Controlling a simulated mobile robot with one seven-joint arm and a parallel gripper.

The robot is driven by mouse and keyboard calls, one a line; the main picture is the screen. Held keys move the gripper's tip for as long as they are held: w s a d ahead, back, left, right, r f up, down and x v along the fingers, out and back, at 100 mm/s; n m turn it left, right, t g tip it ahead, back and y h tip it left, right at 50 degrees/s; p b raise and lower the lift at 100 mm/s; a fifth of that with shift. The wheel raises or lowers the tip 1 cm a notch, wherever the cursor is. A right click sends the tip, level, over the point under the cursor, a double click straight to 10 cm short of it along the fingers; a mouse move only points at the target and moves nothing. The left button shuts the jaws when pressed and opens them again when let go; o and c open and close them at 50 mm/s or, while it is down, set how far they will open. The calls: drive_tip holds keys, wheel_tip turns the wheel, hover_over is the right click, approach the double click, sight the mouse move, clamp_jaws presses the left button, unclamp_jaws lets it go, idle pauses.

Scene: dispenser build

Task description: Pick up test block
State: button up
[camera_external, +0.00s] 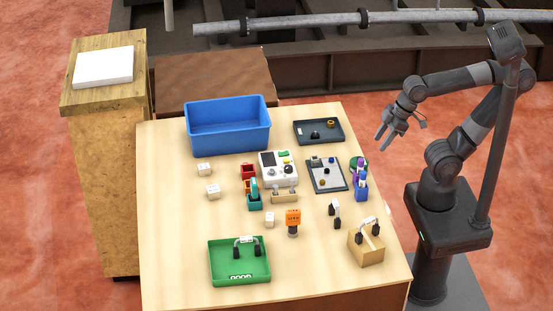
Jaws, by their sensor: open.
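My gripper (382,143) is open and empty, held in the air off the table's right edge, with its fingers pointing down and left. No object is clearly marked as the test block. My gripper is well apart from all of these.
A blue bin (228,143), a dark tray (318,142), a white device (267,173), a grey tray (313,180), a green tray (218,273) and a tan box (366,256) occupy the table. The table's left side (165,220) is clear.

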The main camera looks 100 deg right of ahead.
drive_tip(key=o, duration=0.3)
drive_tip(key=shift+o, duration=0.2)
